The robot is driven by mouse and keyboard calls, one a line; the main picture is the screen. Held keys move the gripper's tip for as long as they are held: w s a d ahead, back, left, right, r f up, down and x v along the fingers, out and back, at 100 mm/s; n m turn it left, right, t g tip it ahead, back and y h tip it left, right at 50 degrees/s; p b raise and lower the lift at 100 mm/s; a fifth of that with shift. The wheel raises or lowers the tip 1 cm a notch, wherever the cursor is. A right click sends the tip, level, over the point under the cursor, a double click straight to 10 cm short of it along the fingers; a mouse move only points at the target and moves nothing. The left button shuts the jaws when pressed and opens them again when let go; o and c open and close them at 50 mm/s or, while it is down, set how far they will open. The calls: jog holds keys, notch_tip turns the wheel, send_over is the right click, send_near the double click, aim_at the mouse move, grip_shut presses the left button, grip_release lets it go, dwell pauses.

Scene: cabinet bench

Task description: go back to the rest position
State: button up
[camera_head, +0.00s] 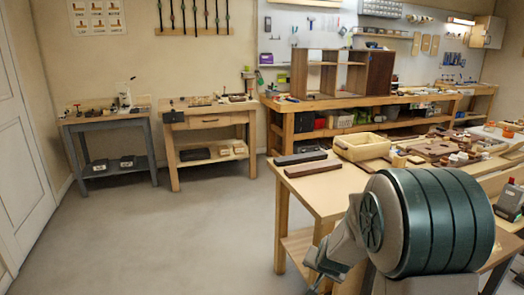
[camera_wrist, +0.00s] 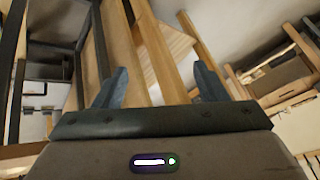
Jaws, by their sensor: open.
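My gripper (camera_wrist: 160,84) is open in the wrist view, its two blue-grey fingers well apart with nothing between them. Beyond the fingers are wooden bars and boards, seen tilted. In the head view my arm's large dark green joint covers the lower right. My gripper (camera_head: 320,272) hangs low beside the left end of the near wooden workbench (camera_head: 322,190), small and partly hidden. I cannot tell from the pictures whether it touches the bench's legs or lower shelf.
The grey floor (camera_head: 190,240) to the left is clear. Two small tables and a long bench with an open cabinet (camera_head: 330,73) stand along the walls.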

jog(key=s+a+r+n+g+p, duration=0.1)
jog(key=s+r+n+g+p, duration=0.3)
jog(key=s+r+p, duration=0.8)
jog(key=s+r+n, duration=0.1)
jog(key=s+r, duration=1.2)
jog(key=s, duration=0.1)
jog(key=shift+a+r+n, duration=0.2)
jog(key=shift+a+n, duration=0.15)
jog(key=shift+n, duration=0.05)
jog(key=shift+c, duration=0.4)
jog(key=c, duration=0.5)
jog(key=shift+d, duration=0.1)
jog(key=shift+c, duration=0.4)
